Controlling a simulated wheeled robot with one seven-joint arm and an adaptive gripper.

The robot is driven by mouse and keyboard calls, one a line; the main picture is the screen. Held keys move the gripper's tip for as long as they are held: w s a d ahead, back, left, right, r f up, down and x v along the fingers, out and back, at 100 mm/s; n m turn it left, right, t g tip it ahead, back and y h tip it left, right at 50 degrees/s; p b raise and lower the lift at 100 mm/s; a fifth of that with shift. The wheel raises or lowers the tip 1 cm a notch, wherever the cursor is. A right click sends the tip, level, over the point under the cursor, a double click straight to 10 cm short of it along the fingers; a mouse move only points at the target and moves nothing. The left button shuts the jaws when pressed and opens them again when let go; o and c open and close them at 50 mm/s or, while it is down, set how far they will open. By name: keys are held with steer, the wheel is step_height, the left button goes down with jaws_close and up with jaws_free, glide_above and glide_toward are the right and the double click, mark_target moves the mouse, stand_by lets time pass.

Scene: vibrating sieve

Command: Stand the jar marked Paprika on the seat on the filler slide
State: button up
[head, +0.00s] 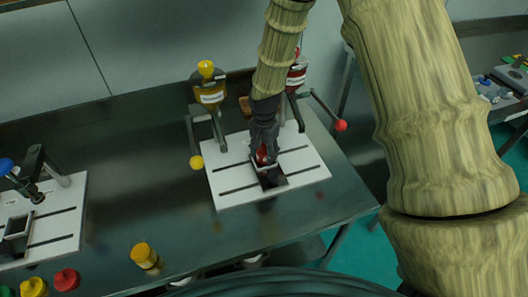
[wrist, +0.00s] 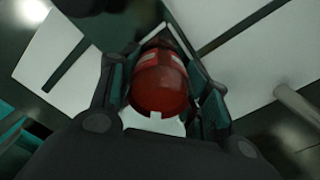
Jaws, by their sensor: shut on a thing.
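My gripper (head: 265,150) points down over the white slotted plate (head: 225,190) of the middle station. It is shut on a red jar (wrist: 160,82), which shows between the fingers in the wrist view. Only a little of this jar (head: 262,155) shows in the head view; I cannot read its label. A dark square seat (head: 272,180) on the plate lies right under and in front of the jar. The fingers hide part of the seat, and I cannot tell whether the jar touches it.
A yellow-topped hopper (head: 209,90) and a red one (head: 297,75) stand behind the plate. Levers with a yellow knob (head: 196,162) and a red knob (head: 341,125) flank it. A yellow jar (head: 144,256) stands near the front edge. Another station (head: 60,225) is at left.

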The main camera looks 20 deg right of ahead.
steer(key=shift+f, duration=0.1)
steer(key=o, duration=1.1)
steer(key=shift+r+b, duration=1.15)
steer(key=shift+r, duration=5)
